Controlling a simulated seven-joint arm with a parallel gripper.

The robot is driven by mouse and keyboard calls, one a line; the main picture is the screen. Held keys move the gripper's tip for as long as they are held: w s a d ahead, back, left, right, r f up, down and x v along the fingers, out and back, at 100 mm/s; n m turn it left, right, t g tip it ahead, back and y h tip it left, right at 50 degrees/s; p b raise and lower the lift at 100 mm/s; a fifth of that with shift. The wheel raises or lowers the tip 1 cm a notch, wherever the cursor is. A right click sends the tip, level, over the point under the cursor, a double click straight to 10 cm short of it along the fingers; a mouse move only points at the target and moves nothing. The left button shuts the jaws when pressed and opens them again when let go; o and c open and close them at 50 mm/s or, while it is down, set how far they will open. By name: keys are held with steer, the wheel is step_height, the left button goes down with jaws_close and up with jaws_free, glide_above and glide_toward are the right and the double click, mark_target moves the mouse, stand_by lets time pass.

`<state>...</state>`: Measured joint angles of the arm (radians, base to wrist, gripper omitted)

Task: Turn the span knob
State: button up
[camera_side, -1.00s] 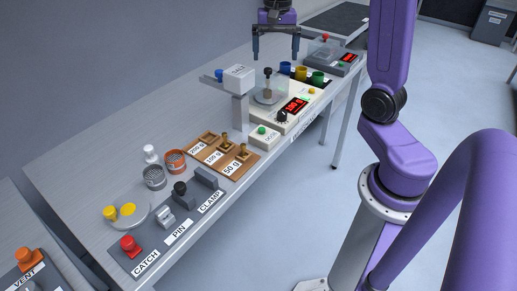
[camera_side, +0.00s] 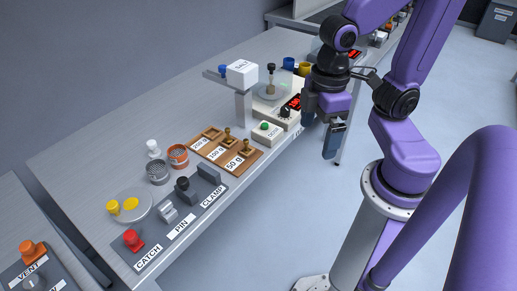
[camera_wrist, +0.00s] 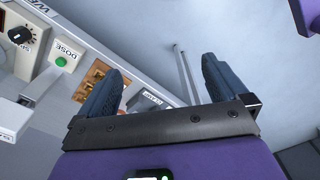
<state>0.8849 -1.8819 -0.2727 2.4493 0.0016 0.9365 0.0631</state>
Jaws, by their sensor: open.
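A black knob (camera_side: 284,113) sits on the front of the white scale (camera_side: 262,106), beside the red display (camera_side: 294,102). In the wrist view a black knob with a pale mark and a ring of ticks (camera_wrist: 19,35) shows at the far left edge. My gripper (camera_side: 321,130) is to the right of the scale, out past the table's front edge, and partly covers the display. In the wrist view the fingers of my gripper (camera_wrist: 163,85) are wide apart with nothing between them, and the knob lies left of both.
The DOSE box with a green button (camera_side: 266,127) stands left of the knob. The SALT hopper (camera_side: 242,73) rises on a post behind it. Blue and yellow cups (camera_side: 305,68) stand beyond the scale. A wooden weight tray (camera_side: 225,147) lies nearer. Open floor lies right of the table.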

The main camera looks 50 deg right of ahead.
steer(key=shift+s+f+n, duration=0.2)
steer(key=shift+s+n, duration=0.4)
steer(key=shift+s, duration=0.15)
steer(key=shift+s+d+n, duration=0.1)
steer(key=shift+s+n, duration=0.2)
steer(key=shift+c, duration=1.2)
steer(key=shift+f, duration=0.1)
steer(key=c, duration=0.5)
step_height(320, 180, up, 3)
steer(key=m, duration=0.9)
glide_above(285, 108)
step_height(285, 108, down, 18)
steer(key=shift+r, duration=0.25)
steer(key=c, duration=1.1)
